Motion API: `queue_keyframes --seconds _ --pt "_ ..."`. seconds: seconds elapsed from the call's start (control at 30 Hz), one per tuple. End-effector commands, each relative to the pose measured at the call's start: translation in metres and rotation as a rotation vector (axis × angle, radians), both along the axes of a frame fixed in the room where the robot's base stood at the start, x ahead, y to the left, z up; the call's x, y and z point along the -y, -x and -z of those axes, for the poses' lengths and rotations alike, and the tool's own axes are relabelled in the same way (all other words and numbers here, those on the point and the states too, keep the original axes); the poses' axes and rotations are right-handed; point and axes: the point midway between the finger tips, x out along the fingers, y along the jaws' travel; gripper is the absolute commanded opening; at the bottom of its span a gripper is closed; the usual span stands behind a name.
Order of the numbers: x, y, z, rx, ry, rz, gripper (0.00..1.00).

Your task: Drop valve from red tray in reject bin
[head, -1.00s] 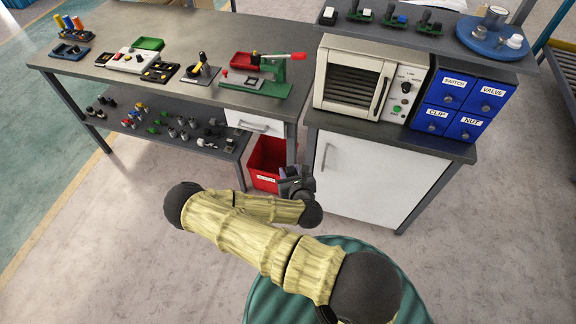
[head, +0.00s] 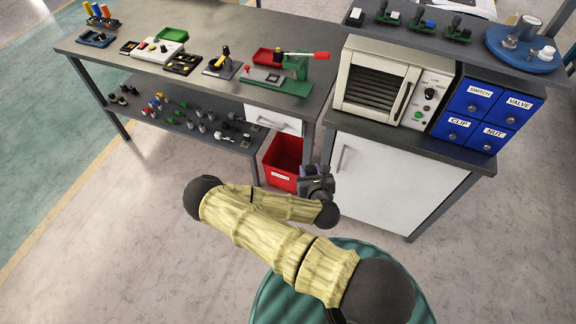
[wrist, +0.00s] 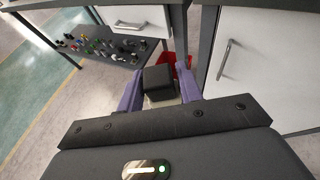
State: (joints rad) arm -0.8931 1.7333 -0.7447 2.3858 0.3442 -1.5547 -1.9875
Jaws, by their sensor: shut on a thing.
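My gripper (wrist: 157,86) has purple fingers and is shut on a dark, boxy thing, which I take to be the valve (wrist: 159,83). In the head view my gripper (head: 316,176) is low, just right of the red reject bin (head: 283,171), in front of the white cabinet. The bin stands on the floor under the bench's right end, with a white label on its front. The wrist view shows part of the bin (wrist: 184,68) beyond the fingers.
The bench's lower shelf (head: 170,117) carries several small parts, left of the bin. The white cabinet door and handle (wrist: 224,60) are close on the right of my gripper. A white drawer (head: 273,119) hangs above the bin. The floor at front left is clear.

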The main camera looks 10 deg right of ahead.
Motion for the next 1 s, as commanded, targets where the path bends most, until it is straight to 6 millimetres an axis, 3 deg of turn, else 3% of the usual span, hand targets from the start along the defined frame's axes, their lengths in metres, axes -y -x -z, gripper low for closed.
queue_keyframes --seconds 0.37,0.47,0.7,1.0 --pt "0.0 0.0 0.0 0.0 0.0 0.0 0.11" --pt "0.0 0.002 0.01 -0.002 -0.001 -0.001 0.11" --pt "0.0 0.015 0.056 0.001 -0.002 0.001 0.11" --pt "0.0 0.015 0.057 0.002 -0.001 0.0 0.11"
